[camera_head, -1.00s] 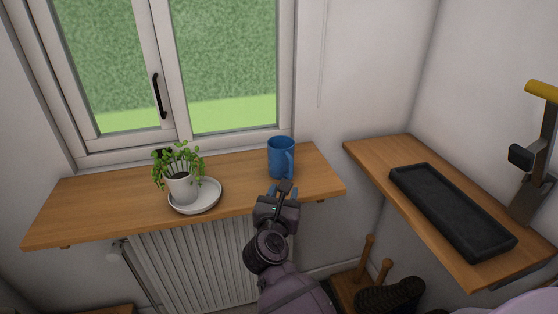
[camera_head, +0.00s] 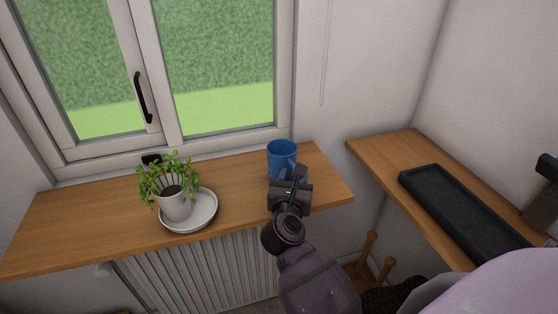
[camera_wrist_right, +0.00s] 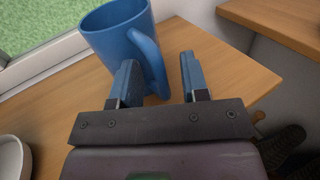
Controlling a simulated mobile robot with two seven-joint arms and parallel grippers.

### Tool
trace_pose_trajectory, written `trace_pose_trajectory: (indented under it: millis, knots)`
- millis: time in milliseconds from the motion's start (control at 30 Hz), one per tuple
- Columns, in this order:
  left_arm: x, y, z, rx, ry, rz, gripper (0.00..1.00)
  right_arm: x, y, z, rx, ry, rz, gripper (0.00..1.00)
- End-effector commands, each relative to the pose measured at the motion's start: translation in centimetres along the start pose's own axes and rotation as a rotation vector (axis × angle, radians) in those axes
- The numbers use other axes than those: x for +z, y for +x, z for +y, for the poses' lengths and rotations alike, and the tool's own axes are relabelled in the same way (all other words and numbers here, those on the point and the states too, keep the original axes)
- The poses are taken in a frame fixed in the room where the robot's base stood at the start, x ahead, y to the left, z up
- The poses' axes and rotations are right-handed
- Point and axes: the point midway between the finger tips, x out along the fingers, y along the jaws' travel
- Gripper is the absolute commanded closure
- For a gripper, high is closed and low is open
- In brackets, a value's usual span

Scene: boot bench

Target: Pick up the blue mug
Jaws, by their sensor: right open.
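The blue mug (camera_head: 280,150) stands upright near the right end of the wooden window shelf (camera_head: 85,215). My right gripper (camera_head: 287,180) is at the near side of the mug in the head view, hiding its lower part. In the right wrist view the mug (camera_wrist_right: 115,32) is at the upper left, with its handle toward me. The right gripper (camera_wrist_right: 159,68) is open, and the handle appears between its two blue fingers, nearer the left one. I cannot tell whether that finger touches it. My left gripper is not in view.
A potted plant (camera_head: 173,200) stands on a white saucer (camera_head: 205,213) to the left on the same shelf. The window (camera_head: 215,70) is behind. A second shelf (camera_head: 385,150) at the right holds a black tray (camera_head: 455,205). The shelf between plant and mug is clear.

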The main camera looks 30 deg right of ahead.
Motion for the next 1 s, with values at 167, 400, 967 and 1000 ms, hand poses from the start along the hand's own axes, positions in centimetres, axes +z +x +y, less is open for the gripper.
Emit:
trace_pose_trajectory:
  millis: [167, 400, 967, 1000]
  knots:
    - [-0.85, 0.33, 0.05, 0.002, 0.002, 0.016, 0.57, -0.04, 0.08, -0.36, 0.000, -0.001, 0.001, 0.59]
    - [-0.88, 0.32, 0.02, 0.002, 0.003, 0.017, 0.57, -0.04, 0.07, -0.32, 0.000, -0.001, 0.001, 0.77]
    - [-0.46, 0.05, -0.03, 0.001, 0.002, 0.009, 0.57, 0.09, 0.07, -0.27, 0.001, 0.001, -0.002, 1.00]
    - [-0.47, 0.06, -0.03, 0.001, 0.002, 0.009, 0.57, 0.10, 0.07, -0.27, 0.001, 0.001, -0.002, 1.00]
